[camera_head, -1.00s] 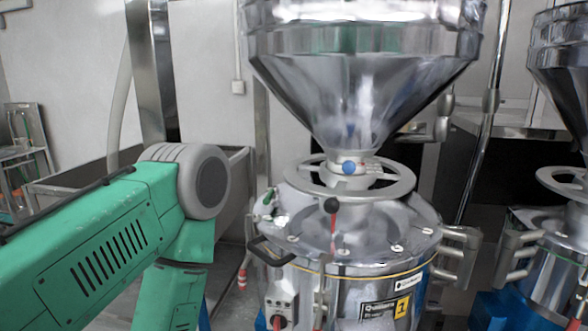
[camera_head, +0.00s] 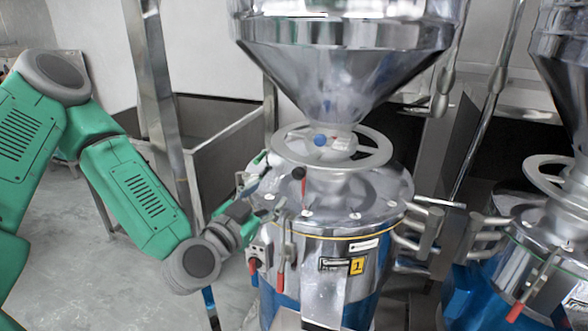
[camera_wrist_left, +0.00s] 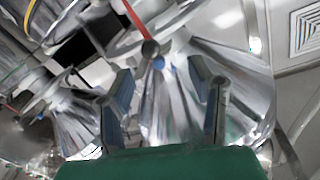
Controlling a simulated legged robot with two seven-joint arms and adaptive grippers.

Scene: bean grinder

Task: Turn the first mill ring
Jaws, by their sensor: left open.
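The first mill ring (camera_head: 378,156) is a grey metal handwheel around the neck under the steel hopper of the mill labelled 1. A blue knob (camera_head: 320,140) sits at its hub, and a red lever with a dark ball end (camera_head: 298,173) stands at its front left. My left gripper (camera_head: 258,186) is low and left of the ring, by the mill's left side, apart from the ring. In the left wrist view its two fingers (camera_wrist_left: 161,72) are spread with nothing held between them; the dark ball (camera_wrist_left: 150,47) shows beyond them. My right gripper is not in view.
The steel hopper (camera_head: 345,65) hangs directly above the ring. Clamp handles (camera_head: 425,225) stick out at the mill's right. A second mill with its own ring (camera_head: 535,180) stands at the right. A steel trough (camera_head: 225,145) is behind my left arm. Open floor (camera_head: 100,270) lies at the left.

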